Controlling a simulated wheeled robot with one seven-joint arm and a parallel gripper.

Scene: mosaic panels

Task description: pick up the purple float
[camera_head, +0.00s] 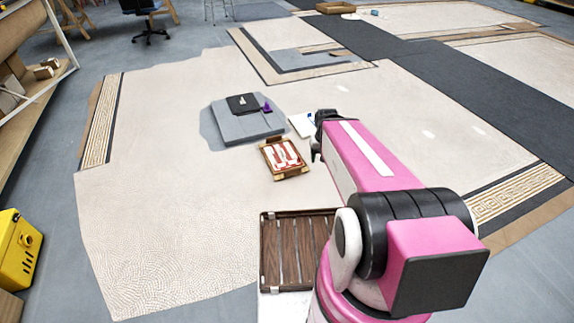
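The purple float (267,107) is a small purple shape in the camera_head view. It is on the grey slab (250,128), at the right edge of a dark flat piece (242,103). My gripper (316,150) is the dark end of my pink arm, to the right of the float and nearer to me. A gap of floor lies between them in the picture. The fingers are small and partly hidden by my arm, so I cannot tell if they are open or shut.
A small wooden tray (271,163) with red and white pieces lies just left of my gripper. A white sheet (300,124) lies right of the slab. A slatted wooden tray (266,250) is close to my base. A yellow box (14,250) stands far left.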

